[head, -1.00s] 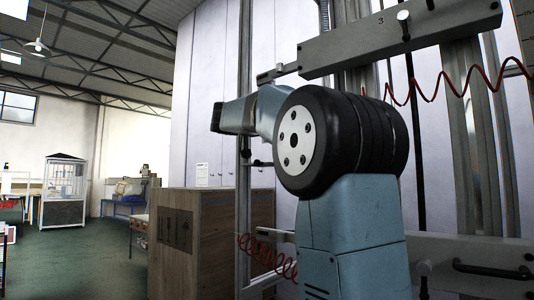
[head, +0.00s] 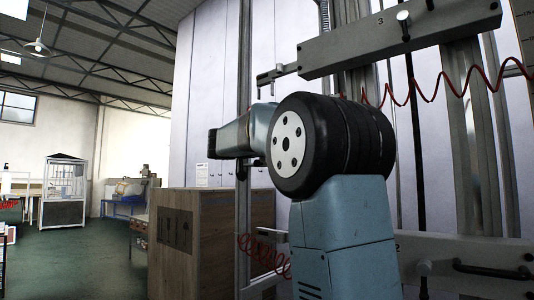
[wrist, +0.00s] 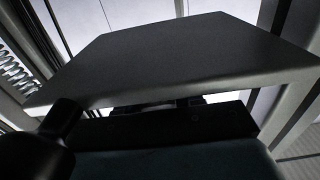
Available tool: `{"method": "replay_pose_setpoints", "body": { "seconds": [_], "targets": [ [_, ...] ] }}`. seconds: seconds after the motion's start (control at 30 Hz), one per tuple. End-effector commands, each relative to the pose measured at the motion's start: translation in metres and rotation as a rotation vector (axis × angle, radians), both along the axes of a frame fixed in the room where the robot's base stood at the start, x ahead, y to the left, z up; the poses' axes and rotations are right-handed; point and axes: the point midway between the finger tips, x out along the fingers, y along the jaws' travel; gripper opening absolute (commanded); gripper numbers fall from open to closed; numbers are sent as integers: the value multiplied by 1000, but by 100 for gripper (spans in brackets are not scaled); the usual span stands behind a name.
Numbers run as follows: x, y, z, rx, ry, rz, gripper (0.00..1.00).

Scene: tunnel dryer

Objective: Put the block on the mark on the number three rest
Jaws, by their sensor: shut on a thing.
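In the wrist view a grey slab-like block (wrist: 190,55) with a pale front edge fills the upper middle, right in front of my gripper (wrist: 155,105). My gripper is shut on it; the fingertips are mostly hidden. In the head view my arm reaches away to the left and the jaws and block are hidden behind my own links. The number three rest (head: 430,35) is a grey horizontal beam marked 3 at the upper right. Its mark does not show in these frames.
A lower grey beam (head: 470,250) with a black handle stands at the right. A red coiled cable (head: 440,85) hangs below the upper beam. A wooden crate (head: 215,235) stands left of my arm. Tall pale panels (head: 205,90) rise behind. The floor at left is open.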

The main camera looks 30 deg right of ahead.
Motion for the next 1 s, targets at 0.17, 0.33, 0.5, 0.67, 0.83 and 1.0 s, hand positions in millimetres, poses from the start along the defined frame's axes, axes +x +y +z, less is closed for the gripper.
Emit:
{"method": "replay_pose_setpoints", "body": {
  "seconds": [0.17, 0.33, 0.5, 0.67, 0.83, 1.0],
  "targets": [
    [0, 0, -2, 0, 1, 0, 44],
    [0, 0, -2, 0, 1, 0, 60],
    [0, 1, -2, 0, 1, 1, 62],
    [0, 1, 1, 0, 0, 1, 62],
    [-6, 21, 0, 1, 1, 5, 62],
    [-17, 52, 1, 0, 0, 5, 62]
  ]
}}
